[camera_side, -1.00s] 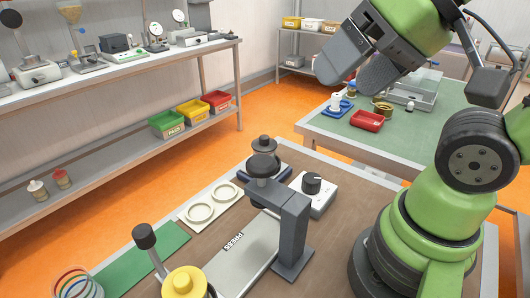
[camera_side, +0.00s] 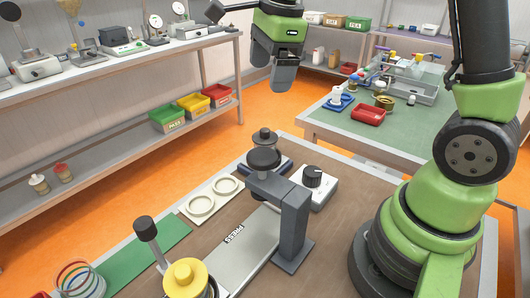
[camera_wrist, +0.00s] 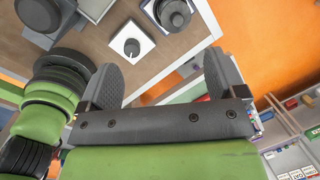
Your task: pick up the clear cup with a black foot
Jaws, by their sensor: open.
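I cannot clearly pick out a clear cup with a black foot in either view. A clear cup-like container (camera_side: 80,285) with coloured rings stands at the lower left of the side view, cut off by the frame edge; no black foot shows on it. My gripper (camera_side: 273,78) hangs high above the far end of the brown workbench, fingers down. In the wrist view my gripper (camera_wrist: 162,78) is open, with nothing between its two grey fingers.
A press (camera_side: 290,215) stands on the brown bench (camera_side: 330,240), near a white box with a black knob (camera_side: 313,182), a tray with two rings (camera_side: 212,197) and a yellow-topped piece (camera_side: 187,278). A green-topped table (camera_side: 420,145) with lab items stands behind; a shelf lines the left wall.

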